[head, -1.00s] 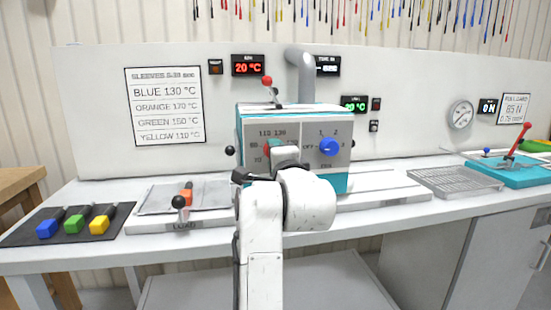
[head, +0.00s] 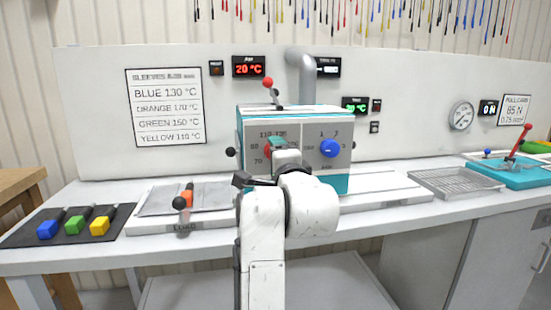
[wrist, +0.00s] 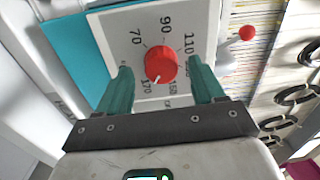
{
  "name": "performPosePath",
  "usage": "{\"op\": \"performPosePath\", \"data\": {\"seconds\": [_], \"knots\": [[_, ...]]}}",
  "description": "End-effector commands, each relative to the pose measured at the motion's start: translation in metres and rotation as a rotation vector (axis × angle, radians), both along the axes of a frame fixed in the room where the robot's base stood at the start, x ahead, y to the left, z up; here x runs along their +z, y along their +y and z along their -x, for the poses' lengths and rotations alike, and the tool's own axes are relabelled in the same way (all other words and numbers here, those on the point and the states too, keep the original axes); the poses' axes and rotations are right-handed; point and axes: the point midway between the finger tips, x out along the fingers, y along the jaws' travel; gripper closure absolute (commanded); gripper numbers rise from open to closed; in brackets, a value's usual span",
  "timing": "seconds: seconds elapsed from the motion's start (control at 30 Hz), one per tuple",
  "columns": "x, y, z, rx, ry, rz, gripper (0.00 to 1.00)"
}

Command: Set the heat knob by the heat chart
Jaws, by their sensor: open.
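The heat knob (wrist: 161,63) is red and round on the machine's pale front panel. Its white mark points toward the 170 label in the wrist view. In the head view only a red edge of it (head: 267,150) shows behind my gripper. My gripper (wrist: 159,72) is open, with one teal finger on each side of the knob; I cannot tell whether they touch it. The heat chart (head: 165,106) on the back wall reads blue 130, orange 170, green 150 and yellow 110 °C. An orange piece (head: 188,196) lies on the tray left of the machine.
A blue knob (head: 330,148) sits right of the heat knob. A red-ball lever (head: 268,83) rises above the machine. A red display (head: 248,67) reads 20 °C. Blue, green and yellow pieces lie on a black mat (head: 20,238). A wire tray (head: 456,182) stands to the right.

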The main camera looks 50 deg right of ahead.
Motion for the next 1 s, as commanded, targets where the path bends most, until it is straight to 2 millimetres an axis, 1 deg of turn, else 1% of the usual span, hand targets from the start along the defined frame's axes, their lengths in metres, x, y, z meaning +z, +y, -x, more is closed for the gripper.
{"op": "performPosePath", "data": {"seconds": [0.3, 0.5, 0.7, 1.0], "knots": [[-0.003, 0.034, 0.049, 0.002, 0.001, 0.002, 0.32], [-0.005, 0.049, 0.073, 0.002, 0.002, 0.000, 0.32], [-0.005, 0.054, 0.081, 0.002, 0.002, -0.001, 0.32], [-0.005, 0.054, 0.081, 0.001, 0.002, -0.001, 0.32]]}}
